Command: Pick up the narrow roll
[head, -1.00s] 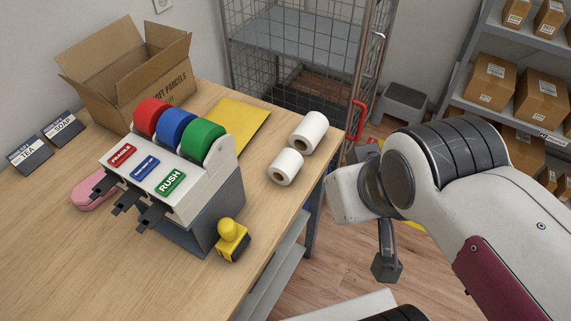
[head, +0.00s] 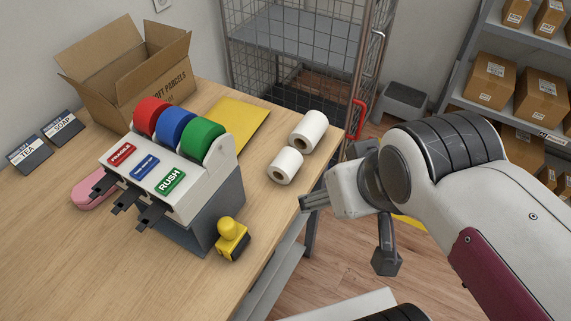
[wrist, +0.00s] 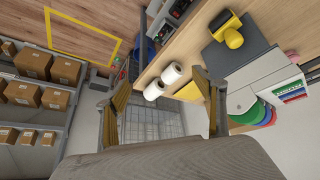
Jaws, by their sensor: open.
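Two white paper rolls lie on their sides on the wooden counter near its right edge. The narrow roll (head: 286,166) is the shorter one, nearer the tape dispenser. The wider roll (head: 309,131) lies just behind it. In the wrist view the narrow roll (wrist: 173,73) appears above and right of the wider roll (wrist: 153,90). My gripper (head: 326,177) is open and empty, to the right of the narrow roll at the counter's edge. In the wrist view its two fingers (wrist: 160,82) stand apart, with both rolls seen between them, farther off.
A tape dispenser (head: 196,190) with red, blue and green rolls stands left of the paper rolls. A yellow stamp (head: 232,240) is in front of it. A yellow envelope (head: 238,120) lies behind. A wire cage (head: 290,65) stands beyond the counter. Bare counter lies around the rolls.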

